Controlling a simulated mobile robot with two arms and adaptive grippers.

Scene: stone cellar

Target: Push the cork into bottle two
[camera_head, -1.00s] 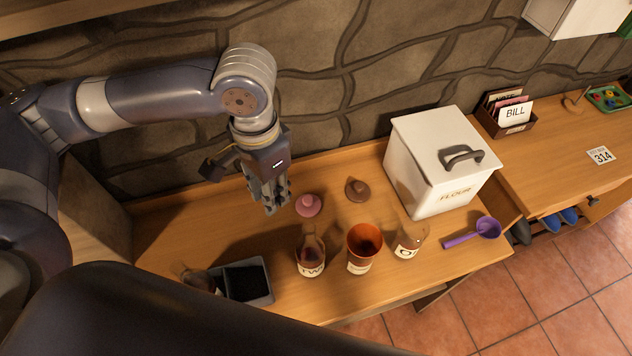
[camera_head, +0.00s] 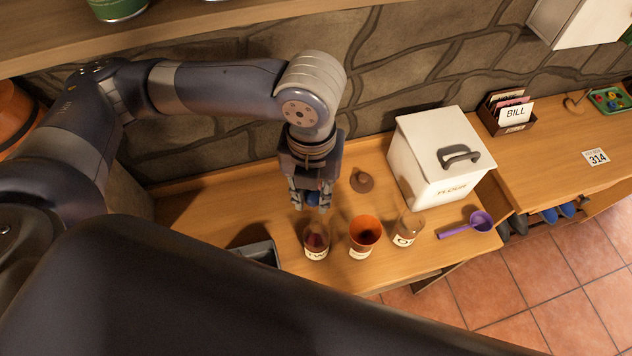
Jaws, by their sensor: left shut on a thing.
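Bottle two (camera_head: 317,243) is a clear bottle with reddish contents and a label reading "TW", standing near the counter's front. My left gripper (camera_head: 312,203) points down just behind and above it, apart from the bottle as far as I can see. The pink stopper seen earlier is now hidden, apparently behind my gripper. A brown stopper (camera_head: 361,181) sits on the counter to the right. My right gripper is not in view.
An orange cup (camera_head: 365,233) and another labelled bottle (camera_head: 408,230) stand right of bottle two. A purple scoop (camera_head: 470,225), a white flour bin (camera_head: 440,150) and a grey tray (camera_head: 262,252) are also on the counter (camera_head: 215,215). The stone wall is close behind.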

